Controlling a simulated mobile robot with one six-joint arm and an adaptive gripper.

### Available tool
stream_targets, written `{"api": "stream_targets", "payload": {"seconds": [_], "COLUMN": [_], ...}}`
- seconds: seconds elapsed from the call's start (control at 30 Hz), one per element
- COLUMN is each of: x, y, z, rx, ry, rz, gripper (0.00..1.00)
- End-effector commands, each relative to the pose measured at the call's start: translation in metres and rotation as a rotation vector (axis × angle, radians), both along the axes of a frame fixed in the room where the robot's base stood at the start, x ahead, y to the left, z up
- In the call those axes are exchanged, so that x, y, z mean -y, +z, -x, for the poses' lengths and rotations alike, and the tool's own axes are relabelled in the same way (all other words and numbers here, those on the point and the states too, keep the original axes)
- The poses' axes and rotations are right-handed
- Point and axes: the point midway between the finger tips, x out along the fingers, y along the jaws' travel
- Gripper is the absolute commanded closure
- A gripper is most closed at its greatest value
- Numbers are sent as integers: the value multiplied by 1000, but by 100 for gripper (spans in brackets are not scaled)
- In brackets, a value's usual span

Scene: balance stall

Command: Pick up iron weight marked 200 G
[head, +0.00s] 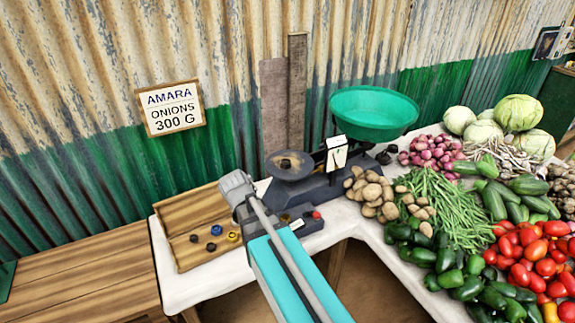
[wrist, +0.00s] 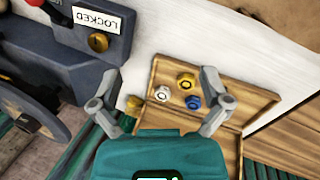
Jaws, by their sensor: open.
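Several small weights sit in a wooden tray at the left of the white-covered table. In the head view they are a blue one (head: 216,230), a yellow one (head: 233,236) and two dark ones, one of them nearer the front (head: 211,247). The wrist view shows a white-topped weight (wrist: 162,94), a yellow one (wrist: 186,81) and a blue one (wrist: 194,102). I cannot read 200 G on any of them. My gripper (wrist: 162,104) is open and empty, with its fingers apart on either side of the weights in the picture. In the head view my arm hides its fingertips.
The balance has a dark plate (head: 290,172) with a dark weight (head: 285,163) on it, and a green pan (head: 374,112). A label reading LOCKED (wrist: 97,19) is on its base. Potatoes (head: 373,189) and other vegetables crowd the right. The tray (head: 180,222) has bare room.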

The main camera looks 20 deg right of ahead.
Motion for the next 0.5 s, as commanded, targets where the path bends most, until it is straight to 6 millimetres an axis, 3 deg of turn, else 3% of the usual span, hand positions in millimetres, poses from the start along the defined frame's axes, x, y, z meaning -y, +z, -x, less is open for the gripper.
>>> {"api": "stream_targets", "payload": {"seconds": [0.03, 0.27, 0.5], "x": [6, 35, 53], "y": [0, 18, 49], "z": [-20, -81, -144], "rx": [-19, -173, -421], "ry": [71, 413, 716], "rz": [56, 343, 622], "gripper": [3, 3, 3]}}
